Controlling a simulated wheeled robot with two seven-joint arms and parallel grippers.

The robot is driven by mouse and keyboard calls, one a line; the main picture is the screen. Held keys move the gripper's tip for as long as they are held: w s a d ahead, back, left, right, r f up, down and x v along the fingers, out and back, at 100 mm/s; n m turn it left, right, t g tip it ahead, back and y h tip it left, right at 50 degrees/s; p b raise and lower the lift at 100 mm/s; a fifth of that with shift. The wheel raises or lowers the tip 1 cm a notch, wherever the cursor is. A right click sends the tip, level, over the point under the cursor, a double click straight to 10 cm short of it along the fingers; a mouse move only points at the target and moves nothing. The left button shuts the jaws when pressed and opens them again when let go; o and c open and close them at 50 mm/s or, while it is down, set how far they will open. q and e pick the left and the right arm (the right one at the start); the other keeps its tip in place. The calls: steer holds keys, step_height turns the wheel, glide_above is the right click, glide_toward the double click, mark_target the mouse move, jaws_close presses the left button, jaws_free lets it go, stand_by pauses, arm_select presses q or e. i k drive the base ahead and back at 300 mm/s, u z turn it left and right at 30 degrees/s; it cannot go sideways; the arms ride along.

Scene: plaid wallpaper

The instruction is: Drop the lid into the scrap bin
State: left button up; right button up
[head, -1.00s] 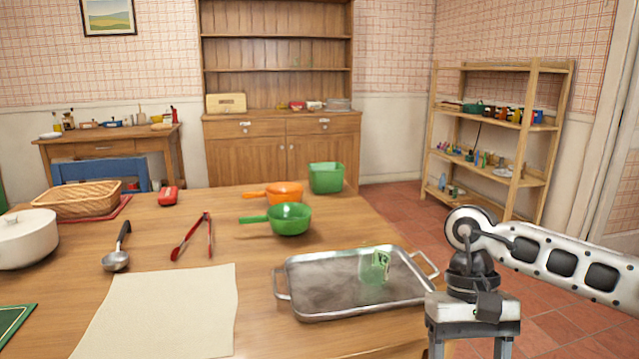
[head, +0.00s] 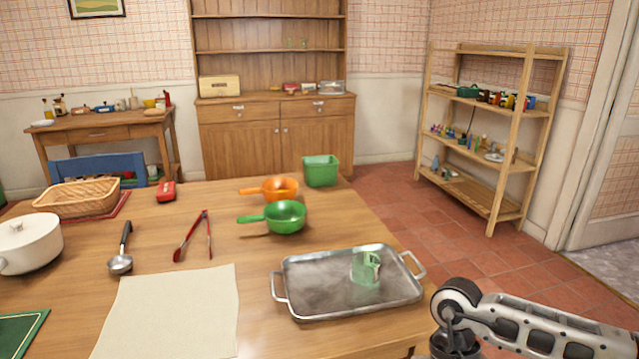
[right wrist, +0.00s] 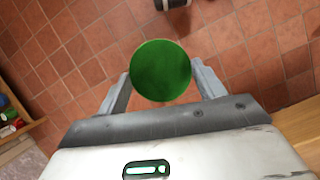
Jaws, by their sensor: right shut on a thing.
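The lid (right wrist: 160,70) is a round dark green disc in the right wrist view. My right gripper (right wrist: 161,84) is shut on it, one finger on each side, with the tiled floor below. In the head view only my right arm shows at the lower right; its gripper and the lid are out of the picture. A green square open tub (head: 320,172) stands at the table's far right corner; I cannot tell for certain whether it is the scrap bin. My left gripper is not in view.
On the table (head: 255,277) are a metal tray (head: 315,290) with a see-through green item (head: 366,268), a green pan (head: 286,217), an orange pan (head: 281,189), red tongs (head: 192,236), a ladle (head: 121,263) and a white pot (head: 30,243). The floor right of the table is clear.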

mark_target(323, 181)
steer(key=z, duration=1.85)
steer(key=i, duration=3.35)
steer(key=u, duration=2.25)
steer(key=i, duration=3.6)
steer(key=u, duration=1.9)
